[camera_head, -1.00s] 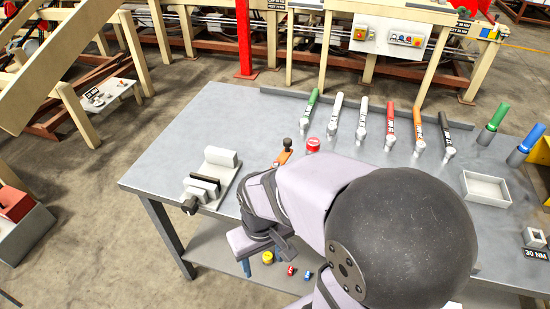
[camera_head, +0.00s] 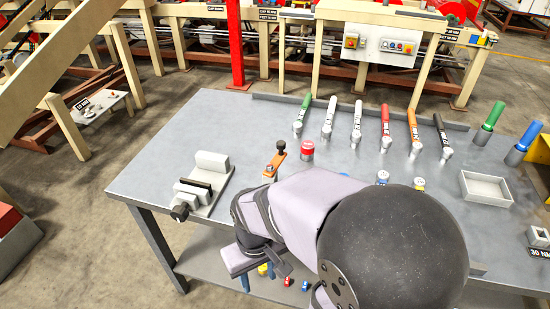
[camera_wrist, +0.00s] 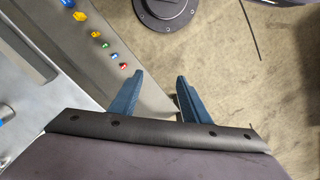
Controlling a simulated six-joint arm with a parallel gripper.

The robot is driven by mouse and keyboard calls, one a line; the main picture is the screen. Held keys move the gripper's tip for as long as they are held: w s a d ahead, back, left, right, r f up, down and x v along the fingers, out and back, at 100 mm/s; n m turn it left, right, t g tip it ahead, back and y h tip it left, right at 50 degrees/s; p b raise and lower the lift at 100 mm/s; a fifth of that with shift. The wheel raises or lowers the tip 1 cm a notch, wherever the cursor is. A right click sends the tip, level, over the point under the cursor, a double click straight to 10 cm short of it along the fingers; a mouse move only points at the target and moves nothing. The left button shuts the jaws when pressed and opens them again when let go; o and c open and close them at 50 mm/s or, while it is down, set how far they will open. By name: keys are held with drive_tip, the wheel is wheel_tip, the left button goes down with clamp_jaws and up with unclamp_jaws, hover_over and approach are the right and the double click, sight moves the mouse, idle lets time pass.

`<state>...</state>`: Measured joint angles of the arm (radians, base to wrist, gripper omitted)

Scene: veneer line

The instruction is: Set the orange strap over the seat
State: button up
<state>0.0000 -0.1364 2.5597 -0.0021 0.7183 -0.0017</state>
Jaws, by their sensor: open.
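An orange strap-like piece (camera_head: 274,168) stands on the bench beside a dark round knob (camera_head: 281,146), just above my arm in the head view. Its lower part is close to my arm's outline, and I cannot tell whether it rests on anything. I cannot tell for sure which part is the seat. My gripper (camera_wrist: 160,76) is open and empty in the wrist view, its two blue fingers apart. It points down past the bench edge, over the floor beside the lower shelf, away from the orange piece.
A grey vise (camera_head: 205,184) sits at the bench's left. Several torque wrenches line the back, and a white tray (camera_head: 486,187) is at right. Small coloured parts (camera_wrist: 104,45) lie on the lower shelf.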

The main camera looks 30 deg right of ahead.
drive_tip(key=shift+d+f, duration=0.2)
drive_tip(key=shift+d, duration=0.05)
clamp_jaws()
drive_tip(key=w+d+n+h+b, duration=0.1)
drive_tip(key=w+d+h, duration=0.2)
drive_tip(key=w, duration=0.1)
drive_tip(key=w+d+n+h+b, duration=0.1)
drive_tip(key=w+d+h+b, duration=0.1)
drive_tip(key=w+d+h, duration=0.1)
drive_tip(key=w+d+n+h+b, duration=0.1)
drive_tip(key=w+d+h, duration=0.2)
drive_tip(key=w+d, duration=0.1)
drive_tip(key=shift+w+d+g+h, duration=0.2)
drive_tip(key=shift+w+g+h, duration=0.1)
drive_tip(key=w+t+h, duration=0.1)
drive_tip(key=w, duration=0.1)
drive_tip(key=w+r+t+h+b, duration=0.1)
drive_tip(key=w, duration=0.2)
drive_tip(key=w+r+n+h+b, duration=0.1)
drive_tip(key=w, duration=0.2)
drive_tip(key=shift+w+d+r+t+h, duration=0.15)
drive_tip(key=shift+w+r+t+h, duration=0.1)
drive_tip(key=shift+t+h, duration=0.15)
drive_tip(key=w+a+r+t+h+b, duration=0.1)
drive_tip(key=w+a+r+t+h, duration=0.2)
drive_tip(key=w, duration=0.6)
drive_tip(key=shift+w+a+r+n+t, duration=0.15)
drive_tip(key=shift+a+r+n+t, duration=0.3)
drive_tip(key=shift+a+t, duration=0.55)
drive_tip(key=shift+d, duration=0.1)
